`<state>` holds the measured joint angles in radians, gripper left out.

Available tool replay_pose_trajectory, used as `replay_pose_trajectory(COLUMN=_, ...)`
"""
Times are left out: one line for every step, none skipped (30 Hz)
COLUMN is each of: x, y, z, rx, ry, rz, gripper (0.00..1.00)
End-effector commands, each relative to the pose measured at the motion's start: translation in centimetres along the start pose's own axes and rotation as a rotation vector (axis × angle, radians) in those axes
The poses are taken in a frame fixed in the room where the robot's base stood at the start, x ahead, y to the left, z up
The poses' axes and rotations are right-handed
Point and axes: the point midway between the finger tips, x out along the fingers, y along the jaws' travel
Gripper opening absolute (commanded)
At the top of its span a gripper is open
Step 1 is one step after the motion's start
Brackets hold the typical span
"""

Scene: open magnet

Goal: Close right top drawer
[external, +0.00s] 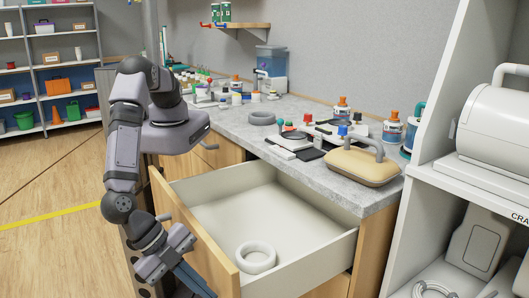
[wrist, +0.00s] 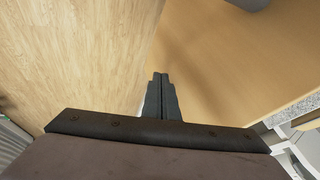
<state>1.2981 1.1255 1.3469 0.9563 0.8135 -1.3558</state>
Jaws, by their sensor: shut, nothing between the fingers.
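The right top drawer (external: 308,237) stands wide open in the external view, with a wooden front and pale inner walls. A pale ring (external: 256,258) lies inside it near the front. My gripper (external: 196,284) is low at the left of the drawer, on the outer side of its wooden front; its tips are hard to see there. In the wrist view my gripper (wrist: 161,78) is shut and empty, with its fingers side by side over a tan wooden surface (wrist: 225,60). Whether the fingers touch the drawer front cannot be told.
A white shelf unit (external: 420,200) stands at the right. Open wooden floor (external: 50,255) lies to the left.

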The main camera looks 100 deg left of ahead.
Motion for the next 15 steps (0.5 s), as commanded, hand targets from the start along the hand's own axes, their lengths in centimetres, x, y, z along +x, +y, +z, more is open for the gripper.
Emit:
replay_pose_trajectory(x=0.0, y=-0.1, z=0.0, rx=0.000, ry=0.000, rz=0.000, gripper=0.00)
replay_pose_trajectory(x=0.1, y=-0.1, z=0.0, rx=0.000, ry=0.000, rz=0.000, gripper=0.00)
replay_pose_trajectory(x=0.1, y=-0.1, z=0.0, rx=0.000, ry=0.000, rz=0.000, gripper=0.00)
replay_pose_trajectory(x=0.1, y=-0.1, z=0.0, rx=0.000, ry=0.000, rz=0.000, gripper=0.00)
replay_pose_trajectory(x=0.1, y=-0.1, z=0.0, rx=0.000, ry=0.000, rz=0.000, gripper=0.00)
replay_pose_trajectory(x=0.1, y=-0.1, z=0.0, rx=0.000, ry=0.000, rz=0.000, gripper=0.00)
replay_pose_trajectory(x=0.1, y=-0.1, z=0.0, rx=0.000, ry=0.000, rz=0.000, gripper=0.00)
replay_pose_trajectory(x=0.1, y=-0.1, z=0.0, rx=0.000, ry=0.000, rz=0.000, gripper=0.00)
replay_pose_trajectory(x=0.1, y=-0.1, z=0.0, rx=0.000, ry=0.000, rz=0.000, gripper=0.00)
replay_pose_trajectory(x=0.1, y=-0.1, z=0.0, rx=0.000, ry=0.000, rz=0.000, gripper=0.00)
replay_pose_trajectory(x=0.1, y=-0.1, z=0.0, rx=0.000, ry=0.000, rz=0.000, gripper=0.00)
replay_pose_trajectory(x=0.2, y=-0.3, z=0.0, rx=-0.001, ry=0.000, rz=-0.001, gripper=0.00)
replay_pose_trajectory(x=0.4, y=-0.4, z=0.0, rx=-0.002, ry=-0.001, rz=-0.001, gripper=0.00)
replay_pose_trajectory(x=0.6, y=-0.7, z=0.0, rx=-0.002, ry=-0.001, rz=-0.002, gripper=0.00)
replay_pose_trajectory(x=0.9, y=-1.2, z=0.1, rx=-0.003, ry=-0.002, rz=-0.003, gripper=0.00)
